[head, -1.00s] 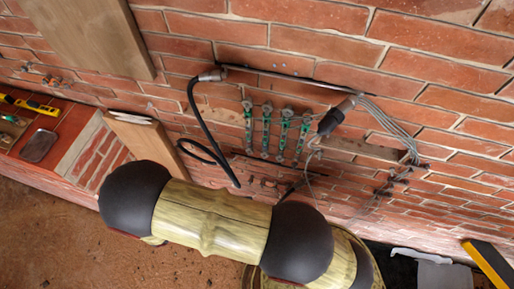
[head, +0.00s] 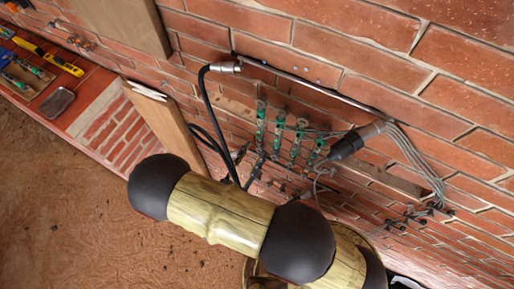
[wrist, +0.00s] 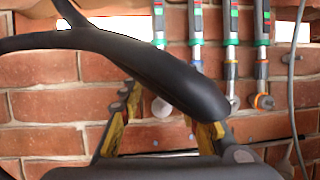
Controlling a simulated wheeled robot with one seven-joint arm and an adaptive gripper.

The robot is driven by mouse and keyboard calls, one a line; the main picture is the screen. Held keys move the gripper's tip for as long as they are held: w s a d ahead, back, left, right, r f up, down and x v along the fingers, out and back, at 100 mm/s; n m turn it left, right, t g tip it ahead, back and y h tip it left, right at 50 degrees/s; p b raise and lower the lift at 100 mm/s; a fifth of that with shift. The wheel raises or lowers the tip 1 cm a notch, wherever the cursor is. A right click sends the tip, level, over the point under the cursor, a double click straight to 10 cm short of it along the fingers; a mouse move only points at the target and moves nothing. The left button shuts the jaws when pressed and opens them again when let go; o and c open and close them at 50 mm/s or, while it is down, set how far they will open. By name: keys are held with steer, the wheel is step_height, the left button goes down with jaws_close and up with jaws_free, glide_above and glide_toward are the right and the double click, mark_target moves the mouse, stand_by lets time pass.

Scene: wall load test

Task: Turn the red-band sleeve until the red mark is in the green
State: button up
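Several slim silver gauges with green collars hang side by side on the brick wall, among them the leftmost gauge (head: 260,122) and the rightmost gauge (head: 316,152). In the wrist view, the gauges have narrow red and green windows near the top, as on the third gauge (wrist: 231,40). The rightmost gauge (wrist: 262,55) ends in an orange ring. I cannot make out which sleeve has the red band. My gripper (wrist: 165,130) has its yellow-padded fingers apart, below the gauges. A thick black hose (wrist: 140,65) crosses in front of the fingers and hides part of the gauges.
A black hose (head: 205,105) loops left of the gauges; grey cables (head: 410,150) hang to their right. A metal bar (head: 300,80) runs above. A wooden board (head: 170,125) leans at left, near a ledge with a yellow level (head: 62,64).

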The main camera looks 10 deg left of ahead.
steer(key=shift+x, duration=0.95)
steer(key=shift+c, duration=1.2)
jaws_close()
